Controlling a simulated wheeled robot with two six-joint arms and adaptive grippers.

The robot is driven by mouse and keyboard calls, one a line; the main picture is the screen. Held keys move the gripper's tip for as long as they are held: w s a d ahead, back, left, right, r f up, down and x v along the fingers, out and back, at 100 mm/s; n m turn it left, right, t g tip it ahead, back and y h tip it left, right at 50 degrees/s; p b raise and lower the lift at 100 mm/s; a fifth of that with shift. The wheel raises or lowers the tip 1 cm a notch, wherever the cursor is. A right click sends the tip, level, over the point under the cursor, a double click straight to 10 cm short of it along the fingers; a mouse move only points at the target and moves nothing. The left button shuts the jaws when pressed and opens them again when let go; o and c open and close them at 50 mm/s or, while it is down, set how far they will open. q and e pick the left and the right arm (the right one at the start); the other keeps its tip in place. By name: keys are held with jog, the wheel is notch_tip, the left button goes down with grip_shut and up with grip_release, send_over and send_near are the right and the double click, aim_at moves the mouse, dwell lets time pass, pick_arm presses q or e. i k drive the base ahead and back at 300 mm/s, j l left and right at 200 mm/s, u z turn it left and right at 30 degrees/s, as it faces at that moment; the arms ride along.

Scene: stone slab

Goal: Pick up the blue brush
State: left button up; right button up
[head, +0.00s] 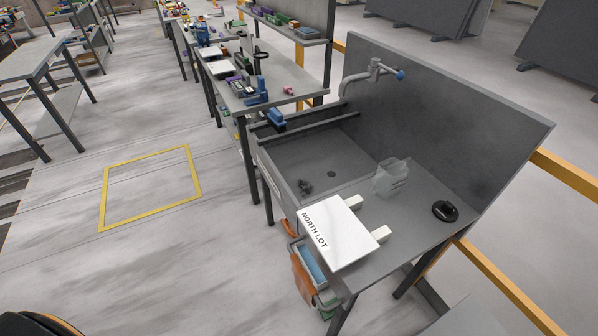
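A small dark-blue block-shaped item (276,119), which looks like the blue brush, rests at the far left end of the grey sink unit (447,187), by the bars across the basin. Its bristles cannot be made out at this size. Neither of my grippers is in view.
A white slab marked NORTH LOT (339,233) lies on pale blocks at the counter's front. A translucent container (391,177) and a black round item (445,211) stand behind it. A faucet (372,72) rises at the back. Crates (312,266) sit below. Floor left is open.

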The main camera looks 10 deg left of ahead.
aim_at(275, 121)
jog(key=i+j+z, duration=0.25)
jog(key=j, duration=0.2)
jog(key=i+j+z, duration=0.1)
jog(key=j+z, duration=0.2)
jog(key=j, duration=0.2)
jog(key=i+j+z, duration=0.1)
jog(key=j+z, duration=0.15)
jog(key=j, duration=0.25)
jog(key=j+z, duration=0.3)
jog(key=j, duration=0.25)
jog(key=i, duration=0.05)
